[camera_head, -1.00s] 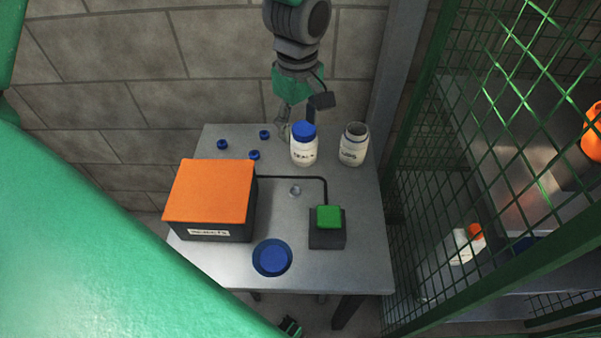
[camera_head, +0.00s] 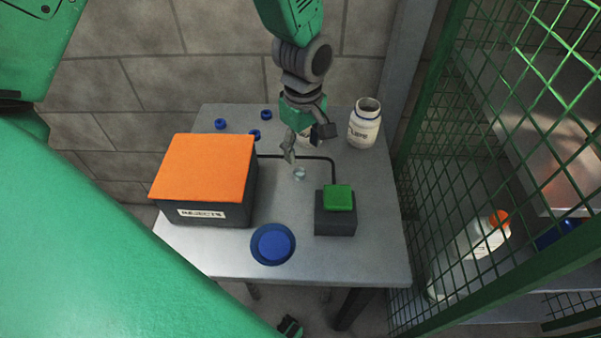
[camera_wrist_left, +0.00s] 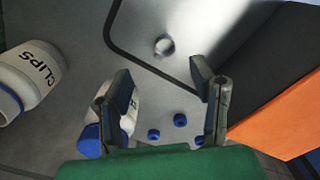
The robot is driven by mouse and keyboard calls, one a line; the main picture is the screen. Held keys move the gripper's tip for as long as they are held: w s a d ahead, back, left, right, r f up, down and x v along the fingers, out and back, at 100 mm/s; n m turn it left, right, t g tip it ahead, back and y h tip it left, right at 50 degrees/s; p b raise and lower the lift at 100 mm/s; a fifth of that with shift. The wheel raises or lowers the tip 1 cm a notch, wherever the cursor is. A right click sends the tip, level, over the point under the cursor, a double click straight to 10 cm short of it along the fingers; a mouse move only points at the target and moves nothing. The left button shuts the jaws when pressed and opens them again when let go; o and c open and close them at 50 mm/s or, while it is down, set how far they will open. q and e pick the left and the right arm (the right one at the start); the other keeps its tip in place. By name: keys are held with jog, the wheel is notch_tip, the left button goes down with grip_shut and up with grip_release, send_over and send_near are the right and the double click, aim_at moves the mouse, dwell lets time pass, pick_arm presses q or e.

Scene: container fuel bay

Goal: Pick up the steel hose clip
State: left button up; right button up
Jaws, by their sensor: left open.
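The steel hose clip (camera_head: 299,174) is a small ring on the grey table, right of the orange-topped box and near a black line. In the left wrist view the clip (camera_wrist_left: 164,46) lies beyond the fingertips, roughly between them. My left gripper (camera_head: 295,152) is open and empty, pointing down just behind the clip, apart from it. Both fingers of the left gripper (camera_wrist_left: 161,78) show in the wrist view. In the head view its near finger partly hides the other. My right gripper is not seen.
The orange-topped box (camera_head: 205,166) stands left and a green-topped block (camera_head: 338,198) right. A blue disc (camera_head: 273,243) is in front. An open white jar (camera_head: 364,128) and a blue-lidded jar (camera_wrist_left: 128,104), mostly hidden in the head view, stand behind. Small blue rings (camera_head: 220,124) lie back left.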

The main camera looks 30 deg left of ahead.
aim_at(301, 172)
pick_arm(q)
notch_tip(301, 172, down, 2)
jog(key=shift+a+f, duration=0.1)
jog(key=shift+s+f+b, duration=0.15)
jog(key=shift+f+b, duration=0.15)
jog(key=shift+f, duration=1.05)
jog(key=shift+s+f+b, duration=0.1)
jog(key=shift+f+b, duration=0.15)
jog(key=shift+f, duration=1.05)
jog(key=shift+c, duration=0.3)
jog(key=c, duration=0.8)
